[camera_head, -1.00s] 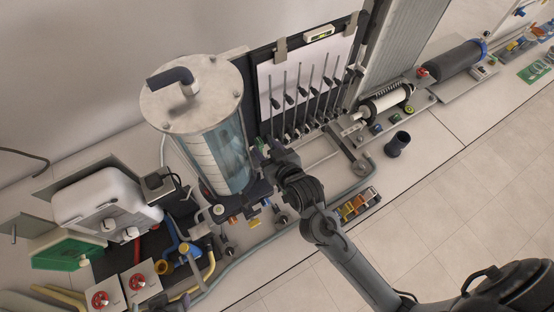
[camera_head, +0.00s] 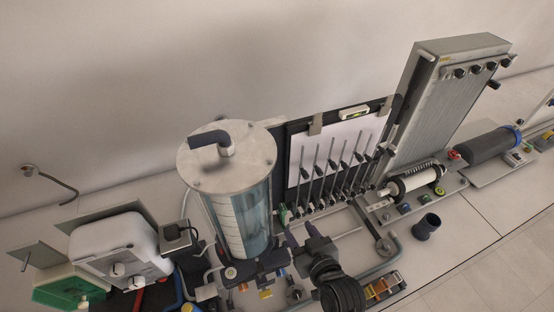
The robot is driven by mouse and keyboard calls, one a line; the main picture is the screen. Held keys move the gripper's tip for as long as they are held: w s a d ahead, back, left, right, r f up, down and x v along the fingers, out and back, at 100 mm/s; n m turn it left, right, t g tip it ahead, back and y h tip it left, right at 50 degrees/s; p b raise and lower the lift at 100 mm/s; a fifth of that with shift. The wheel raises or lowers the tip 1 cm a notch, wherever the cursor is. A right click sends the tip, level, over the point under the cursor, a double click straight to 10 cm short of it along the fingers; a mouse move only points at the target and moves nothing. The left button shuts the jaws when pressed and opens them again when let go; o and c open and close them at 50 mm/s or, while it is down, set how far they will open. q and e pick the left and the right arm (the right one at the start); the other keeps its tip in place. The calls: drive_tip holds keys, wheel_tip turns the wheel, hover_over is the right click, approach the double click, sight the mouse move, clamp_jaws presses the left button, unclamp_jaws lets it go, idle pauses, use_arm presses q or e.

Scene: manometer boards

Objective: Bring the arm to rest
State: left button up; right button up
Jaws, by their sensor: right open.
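My right gripper (camera_head: 300,233) is in the lower middle of the head view. Its jaws are open and look empty, and its fingers point up and away from me. It is just right of the clear cylinder (camera_head: 238,215) and in front of the lower part of the manometer board (camera_head: 335,150). I cannot tell whether it touches anything. My right arm comes up from the bottom edge and hides part of the bench. My left gripper is not in view.
A grey ribbed panel (camera_head: 448,95) and a roller unit (camera_head: 415,182) stand at the right, with a dark cup (camera_head: 426,227) in front. A white box (camera_head: 115,245) stands at the left. A small tray of coloured parts (camera_head: 383,288) lies near the arm. The floor at lower right is clear.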

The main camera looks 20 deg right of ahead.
drive_tip(key=s+d+f+g+p, duration=0.2)
drive_tip(key=s+g, duration=0.3)
drive_tip(key=s, duration=0.3)
drive_tip(key=s+d+f+n+g+p, duration=0.1)
drive_tip(key=s+d+f+g+p, duration=0.1)
drive_tip(key=s, duration=0.7)
wheel_tip(320, 180, down, 2)
drive_tip(key=d+g, duration=0.1)
drive_tip(key=g, duration=0.2)
drive_tip(key=shift+s+n, duration=0.15)
drive_tip(key=shift+n, duration=0.15)
drive_tip(key=shift+a+f, duration=0.1)
